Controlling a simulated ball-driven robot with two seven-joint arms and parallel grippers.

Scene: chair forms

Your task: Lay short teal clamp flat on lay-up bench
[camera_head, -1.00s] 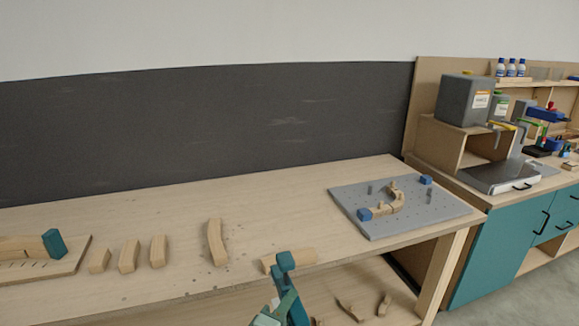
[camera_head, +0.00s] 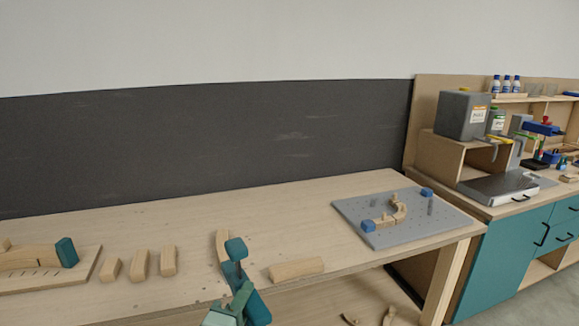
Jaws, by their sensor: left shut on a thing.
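The short teal clamp (camera_head: 232,270) is a dark teal bar with a block-like head at its top end. It stands tilted, head up, at the front edge of the lay-up bench (camera_head: 310,215), in front of a curved wooden piece. My left gripper (camera_head: 241,297), pale green, is shut on the clamp's lower part at the bottom of the view. The clamp appears held up rather than lying on the bench; whether it touches the top cannot be told. My right gripper is not in view.
The curved wooden piece (camera_head: 221,241) is partly hidden by the clamp. A wooden block (camera_head: 296,269) lies to its right. Several short blocks (camera_head: 139,264) and a board with a teal-ended form (camera_head: 67,252) are left. A grey pegboard (camera_head: 355,229) is right. The bench's back middle is clear.

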